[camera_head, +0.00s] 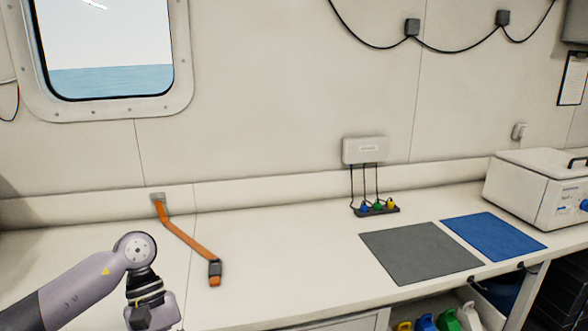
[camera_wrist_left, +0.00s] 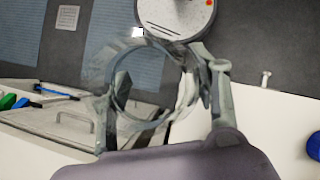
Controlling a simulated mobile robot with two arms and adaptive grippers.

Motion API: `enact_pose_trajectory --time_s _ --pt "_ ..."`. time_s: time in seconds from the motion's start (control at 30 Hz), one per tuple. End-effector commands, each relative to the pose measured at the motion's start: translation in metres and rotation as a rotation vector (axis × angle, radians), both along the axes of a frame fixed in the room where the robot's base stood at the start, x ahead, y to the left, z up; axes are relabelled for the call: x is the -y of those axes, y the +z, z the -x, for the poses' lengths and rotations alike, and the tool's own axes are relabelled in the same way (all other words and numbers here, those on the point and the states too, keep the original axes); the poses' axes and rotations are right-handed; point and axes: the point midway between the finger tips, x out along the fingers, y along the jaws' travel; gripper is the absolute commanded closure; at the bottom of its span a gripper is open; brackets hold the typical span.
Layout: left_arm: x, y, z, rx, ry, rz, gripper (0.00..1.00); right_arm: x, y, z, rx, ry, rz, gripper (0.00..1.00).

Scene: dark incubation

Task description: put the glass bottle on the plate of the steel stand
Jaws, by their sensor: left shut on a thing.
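My left gripper (camera_wrist_left: 156,78) is shut on a clear, see-through glass thing, which looks like the glass bottle (camera_wrist_left: 104,74); its ring-shaped outline shows between the fingers in the left wrist view. A round pale disc (camera_wrist_left: 176,14) with a red dot is cut off by the top edge there, just beyond the glass; I cannot tell if it is the steel stand's plate. In the head view my left arm comes in at the lower left, with its gripper out of frame. No steel stand is clear in the head view. My right gripper is not in view.
The white counter holds an orange strap (camera_head: 186,239), a small rack of coloured pieces (camera_head: 376,208), a grey mat (camera_head: 418,253), a blue mat (camera_head: 492,237) and a white machine (camera_head: 535,190). Coloured containers (camera_head: 448,319) stand below. The counter's middle is clear.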

Motion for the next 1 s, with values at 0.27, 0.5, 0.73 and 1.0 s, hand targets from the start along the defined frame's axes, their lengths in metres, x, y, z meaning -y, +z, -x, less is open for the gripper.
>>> enact_pose_trajectory --time_s 0.27,0.5,0.73,1.0 --pt "0.015 -0.013 0.054 0.005 -0.550 0.001 0.80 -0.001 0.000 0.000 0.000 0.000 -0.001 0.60" --pt "0.017 -0.013 0.062 0.008 -0.645 0.000 0.80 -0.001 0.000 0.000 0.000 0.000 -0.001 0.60" --pt "0.017 -0.013 0.062 0.007 -0.639 0.000 0.80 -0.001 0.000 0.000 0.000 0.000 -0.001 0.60" --pt "0.016 -0.015 0.063 0.003 -0.626 0.006 0.80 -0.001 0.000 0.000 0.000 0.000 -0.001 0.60"
